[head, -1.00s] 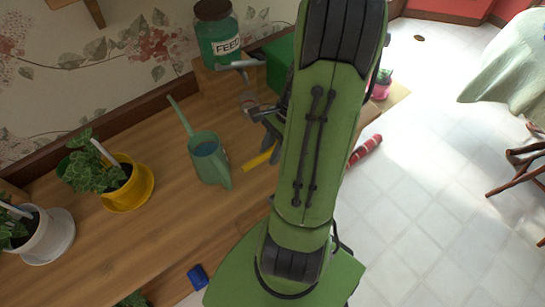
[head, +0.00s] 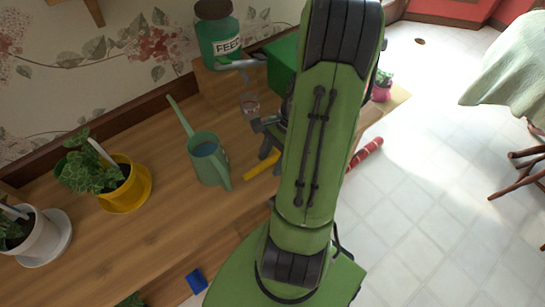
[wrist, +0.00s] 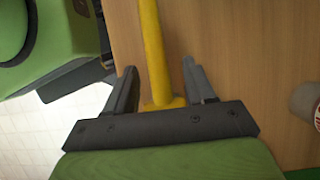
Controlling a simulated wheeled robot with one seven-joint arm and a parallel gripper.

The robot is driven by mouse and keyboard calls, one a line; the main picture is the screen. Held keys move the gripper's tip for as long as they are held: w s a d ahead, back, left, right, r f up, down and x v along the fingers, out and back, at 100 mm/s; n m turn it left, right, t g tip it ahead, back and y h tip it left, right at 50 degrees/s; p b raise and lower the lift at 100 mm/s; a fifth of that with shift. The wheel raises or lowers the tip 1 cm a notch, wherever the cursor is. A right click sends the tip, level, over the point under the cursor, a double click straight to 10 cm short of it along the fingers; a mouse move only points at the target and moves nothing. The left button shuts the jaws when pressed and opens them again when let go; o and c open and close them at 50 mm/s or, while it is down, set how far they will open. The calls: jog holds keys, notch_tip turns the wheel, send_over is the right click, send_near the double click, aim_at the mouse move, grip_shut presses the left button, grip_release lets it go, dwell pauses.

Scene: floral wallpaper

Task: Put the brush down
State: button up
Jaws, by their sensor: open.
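A yellow bar-like thing, seemingly the brush's handle (wrist: 152,45), lies along the wooden bench top in the wrist view. It also shows in the head view (head: 261,169), right of the watering can, partly hidden by my arm. I cannot make out any bristles. My gripper (wrist: 159,66) is open, with one dark finger on each side of the yellow handle and a visible gap to both. In the head view my gripper (head: 269,146) is low over the bench, beside the yellow handle.
A green watering can (head: 208,160) stands just left of my gripper. A green feed jar (head: 216,45) and a clear bottle (head: 250,104) stand behind. Potted plants (head: 95,172) are at the left.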

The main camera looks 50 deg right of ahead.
jog(key=p+v, duration=0.5)
jog(key=v, duration=0.7)
jog(key=w+a+r+n+h, duration=0.4)
jog(key=a+r+n, duration=0.45)
jog(key=a, duration=0.25)
jog(key=s+a+r+n+t, duration=0.2)
jog(key=s+a+n, duration=0.1)
jog(key=a+n, duration=0.2)
jog(key=s+a+r+n+t+h, duration=0.1)
jog(key=s+a+r+n+t, duration=0.1)
jog(key=a+n, duration=0.4)
jog(key=shift+s+a+r+n+t, duration=0.3)
jog(key=shift+s+n, duration=0.15)
jog(key=shift+n, duration=0.1)
